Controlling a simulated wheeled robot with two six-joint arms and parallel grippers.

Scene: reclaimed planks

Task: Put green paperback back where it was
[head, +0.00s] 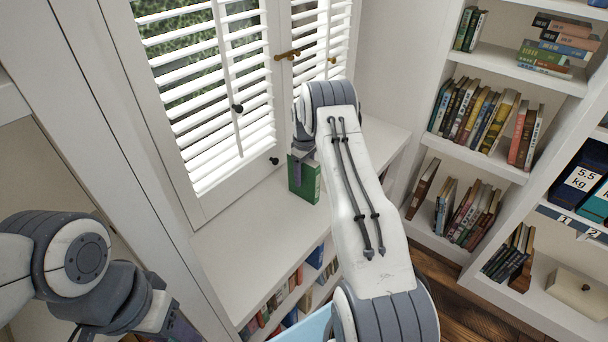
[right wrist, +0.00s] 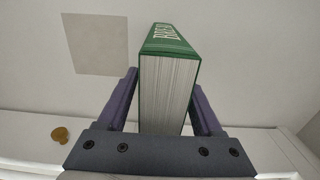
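The green paperback (head: 304,180) is upright over the white window ledge, in front of the shutters. In the right wrist view the green paperback (right wrist: 168,85) shows its pale page edges and light lettering on green. My right gripper (head: 302,158) has one purple finger on each side of it, close against the covers; it also shows in the right wrist view (right wrist: 165,105). I cannot tell whether the book's lower edge touches the ledge.
The white ledge (head: 235,232) is bare around the book, with shelved books beneath it. White shutters (head: 215,90) stand behind. A tall bookcase (head: 480,170) fills the right side. In the right wrist view a flat grey rectangle (right wrist: 95,43) and a brass knob (right wrist: 60,135) show.

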